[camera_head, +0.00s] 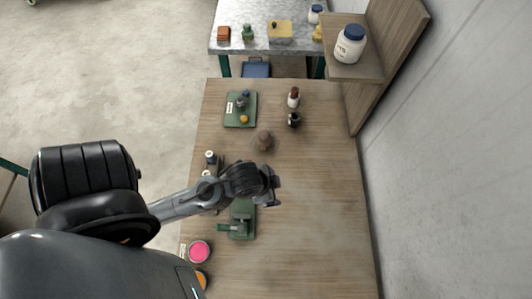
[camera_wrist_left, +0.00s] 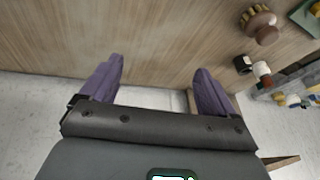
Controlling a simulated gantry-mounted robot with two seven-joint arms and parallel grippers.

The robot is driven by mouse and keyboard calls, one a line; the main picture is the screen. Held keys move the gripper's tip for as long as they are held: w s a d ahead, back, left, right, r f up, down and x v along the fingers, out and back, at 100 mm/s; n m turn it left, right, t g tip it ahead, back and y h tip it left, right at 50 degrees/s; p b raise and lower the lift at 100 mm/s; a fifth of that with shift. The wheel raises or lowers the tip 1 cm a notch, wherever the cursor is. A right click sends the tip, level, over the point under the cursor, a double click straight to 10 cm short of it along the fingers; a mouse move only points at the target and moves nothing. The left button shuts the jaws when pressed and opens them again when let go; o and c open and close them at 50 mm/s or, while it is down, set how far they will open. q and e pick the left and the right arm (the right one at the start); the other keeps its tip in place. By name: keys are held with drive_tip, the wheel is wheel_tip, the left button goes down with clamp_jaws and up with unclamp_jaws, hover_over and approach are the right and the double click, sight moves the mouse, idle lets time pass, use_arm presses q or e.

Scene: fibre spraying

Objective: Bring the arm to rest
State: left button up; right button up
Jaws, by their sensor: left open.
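My left arm reaches in from the left in the head view. Its gripper (camera_head: 274,186) hangs over the middle of the wooden table (camera_head: 320,200). In the left wrist view the two purple fingers (camera_wrist_left: 158,66) are spread wide apart, with only bare wood and the pale wall strip behind them. The gripper is open and empty, clear of every object. A brown rounded object (camera_head: 264,140) stands beyond it on the table and also shows at the upper right of the wrist view (camera_wrist_left: 262,26). The right gripper is in neither view.
A green stand (camera_head: 242,222) is partly hidden under my arm. A pink pot (camera_head: 199,251), green tray (camera_head: 233,119), brown-capped bottle (camera_head: 293,98) and black item (camera_head: 294,120) stand on the table. A shelf (camera_head: 345,72) with a white jar (camera_head: 349,46) juts out. The table's right side is bare.

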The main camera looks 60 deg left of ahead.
use_arm(q)
drive_tip(key=s+n, duration=0.1)
drive_tip(key=s+d+n+g, duration=0.1)
drive_tip(key=shift+s+d+r, duration=0.1)
drive_tip(key=shift+s+d, duration=0.1)
drive_tip(key=shift+s, duration=0.1)
wheel_tip(320, 180, up, 10)
drive_tip(key=p, duration=1)
